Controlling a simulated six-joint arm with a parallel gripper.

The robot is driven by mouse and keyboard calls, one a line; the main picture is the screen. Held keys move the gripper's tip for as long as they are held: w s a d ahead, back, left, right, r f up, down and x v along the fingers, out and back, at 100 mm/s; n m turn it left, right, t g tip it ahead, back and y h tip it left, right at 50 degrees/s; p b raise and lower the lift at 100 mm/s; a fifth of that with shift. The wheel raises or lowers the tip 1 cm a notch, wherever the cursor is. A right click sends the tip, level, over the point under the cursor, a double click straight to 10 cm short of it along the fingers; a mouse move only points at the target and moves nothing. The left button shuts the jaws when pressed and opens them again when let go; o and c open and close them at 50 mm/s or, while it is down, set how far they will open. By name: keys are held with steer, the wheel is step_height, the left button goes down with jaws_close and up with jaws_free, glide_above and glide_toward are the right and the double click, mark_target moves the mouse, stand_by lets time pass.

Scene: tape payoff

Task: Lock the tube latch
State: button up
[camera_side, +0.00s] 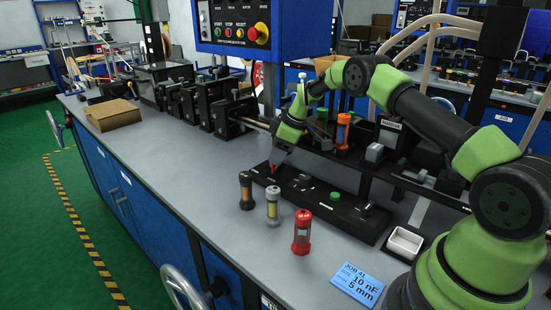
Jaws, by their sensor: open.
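My gripper (274,165) points down over the left end of a low black fixture bar (325,205). Its fingers are small and partly merge with the dark bar; nothing is visibly held. A small red part (272,169) shows right at the fingertips; I cannot tell if they touch. A green knob (335,196) and a small metal lever (368,207) sit further right on the bar. An orange tube (342,130) stands upright in the machine behind. I cannot tell which part is the tube latch or whether it is locked.
Three capped tubes stand before the bar: dark (245,190), yellow-grey (272,208) and red (302,232). A white tray (404,244) and a blue job card (358,285) lie at right. A cardboard box (113,114) sits far left. The bench's left middle is clear.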

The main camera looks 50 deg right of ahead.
steer(key=v, duration=0.7)
steer(key=shift+r, duration=0.35)
steer(key=shift+s, duration=0.1)
steer(key=w+f+m+h, duration=0.1)
steer(key=f+m, duration=0.2)
steer(key=w+a+f+m+h, duration=0.1)
steer(key=f+m, duration=0.2)
steer(key=w+a+f+m+h, duration=0.1)
steer(key=f+m, duration=0.2)
steer(key=shift+w+a+f+t+h, duration=0.1)
steer(key=shift+w+a+t+h, duration=0.1)
steer(key=shift+t+h, duration=0.15)
